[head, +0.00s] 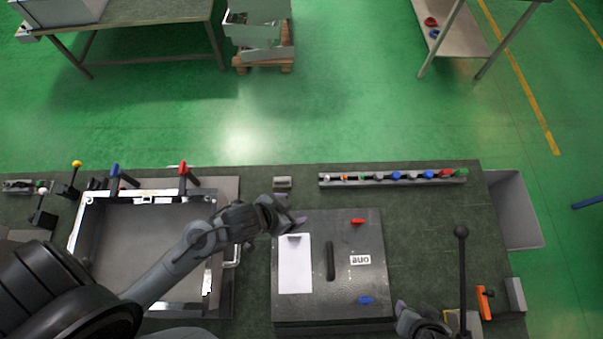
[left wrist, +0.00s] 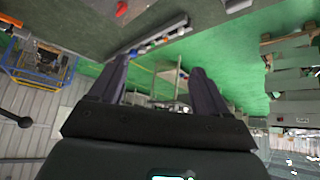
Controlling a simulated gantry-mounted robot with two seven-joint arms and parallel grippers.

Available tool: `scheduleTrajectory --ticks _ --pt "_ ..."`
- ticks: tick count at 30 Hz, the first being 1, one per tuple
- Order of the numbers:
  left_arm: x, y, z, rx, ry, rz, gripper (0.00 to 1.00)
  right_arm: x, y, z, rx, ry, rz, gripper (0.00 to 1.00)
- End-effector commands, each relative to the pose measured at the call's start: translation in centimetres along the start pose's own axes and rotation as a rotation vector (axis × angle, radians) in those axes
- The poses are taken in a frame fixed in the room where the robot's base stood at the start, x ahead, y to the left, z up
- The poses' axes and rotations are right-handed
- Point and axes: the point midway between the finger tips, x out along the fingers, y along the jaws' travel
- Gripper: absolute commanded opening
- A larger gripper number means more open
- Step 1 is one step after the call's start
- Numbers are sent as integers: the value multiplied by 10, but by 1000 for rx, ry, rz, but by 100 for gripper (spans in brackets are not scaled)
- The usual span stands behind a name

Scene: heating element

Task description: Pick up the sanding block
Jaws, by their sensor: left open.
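A small grey block (head: 282,183), which looks like the sanding block, lies on the dark green bench near its far edge. A grey block-like piece at the top of the left wrist view (left wrist: 238,5) is probably the same one. My left gripper (head: 291,208) is open and empty, just nearer than the block and apart from it. Its two dark fingers stand wide apart in the left wrist view (left wrist: 164,88). My right gripper (head: 420,318) is at the bottom edge, partly cut off, and its jaws cannot be made out.
A grey panel (head: 345,270) with a white sheet, black handle and red and blue pieces lies below my left gripper. A rack (head: 395,179) of coloured items stands right of the block. A metal frame (head: 85,225) with clamps fills the left. An orange tool (head: 485,303) lies right.

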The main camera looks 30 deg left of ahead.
Motion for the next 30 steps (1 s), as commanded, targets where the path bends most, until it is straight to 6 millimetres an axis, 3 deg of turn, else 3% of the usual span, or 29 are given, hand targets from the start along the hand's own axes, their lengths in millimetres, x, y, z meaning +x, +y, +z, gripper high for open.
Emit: scheduleTrajectory --ticks 1,7,11,15,21,24,30 --pt "17 6 1 37 30 34 77 11 -1 3 0 0 -1 43" --pt "76 37 14 213 108 244 77 46 -2 15 0 1 -1 43" --pt "124 28 48 367 60 404 77 84 -3 27 -1 1 0 43" --pt "162 -33 80 490 -78 481 77 130 -4 42 -4 -3 2 43" --pt "176 -135 78 560 -208 418 77 175 -5 57 -5 -5 4 43" --pt "173 -171 67 575 -229 368 77 189 -5 62 -5 -5 4 43" --pt "167 -206 52 587 -238 307 77 200 -6 65 -4 -3 3 43"
